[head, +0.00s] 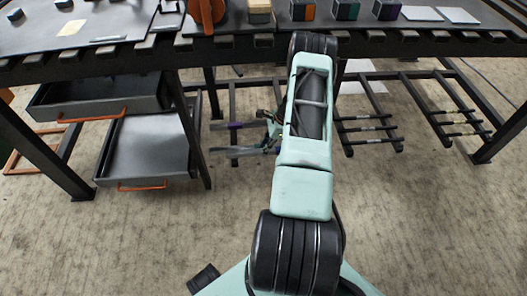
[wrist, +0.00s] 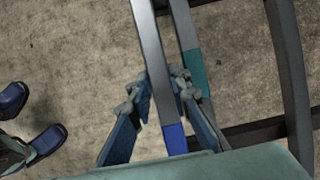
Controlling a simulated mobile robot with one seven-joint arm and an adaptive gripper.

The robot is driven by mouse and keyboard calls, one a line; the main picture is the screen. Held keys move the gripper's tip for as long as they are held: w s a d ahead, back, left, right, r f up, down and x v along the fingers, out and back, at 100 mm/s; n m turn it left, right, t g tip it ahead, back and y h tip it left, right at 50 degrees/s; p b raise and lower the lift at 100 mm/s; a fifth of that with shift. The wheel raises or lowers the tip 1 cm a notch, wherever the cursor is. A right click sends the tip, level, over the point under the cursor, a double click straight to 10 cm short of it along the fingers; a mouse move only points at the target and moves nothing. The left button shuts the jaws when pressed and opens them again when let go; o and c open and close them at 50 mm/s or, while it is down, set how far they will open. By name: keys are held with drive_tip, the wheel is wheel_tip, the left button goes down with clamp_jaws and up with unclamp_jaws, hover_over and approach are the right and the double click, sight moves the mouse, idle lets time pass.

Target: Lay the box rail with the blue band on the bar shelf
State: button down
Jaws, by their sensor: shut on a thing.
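My gripper (wrist: 160,88) is shut on a grey box rail (wrist: 150,45) with a blue band (wrist: 175,138) in the wrist view. The rail runs between the two fingers and past the top edge of that view. A second grey rail (wrist: 183,22) with a teal band lies close beside it on the right. In the head view my gripper (head: 271,133) is small, low under the table, partly hidden by my arm. The bar shelf (head: 233,98) is the dark low frame there; its dark bars (wrist: 292,70) also show in the wrist view.
A grey rail with a purple-looking band (head: 235,125) shows left of my gripper. Dark bars with several thin rods (head: 368,129) stand right of my arm. Two drawers with orange handles (head: 150,150) stand at left. The table edge (head: 400,45) is above. The front floor is clear.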

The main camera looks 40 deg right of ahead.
drive_tip(key=shift+f, duration=0.35)
drive_tip(key=shift+f+b, duration=0.45)
drive_tip(key=c, duration=1.8)
unclamp_jaws()
drive_tip(key=shift+r, duration=0.1)
drive_tip(key=shift+r+p, duration=0.55)
drive_tip(key=shift+p, duration=0.15)
drive_tip(key=p+v, duration=0.1)
drive_tip(key=v, duration=0.6)
drive_tip(key=shift+r+p, duration=0.1)
drive_tip(key=shift+p, duration=0.3)
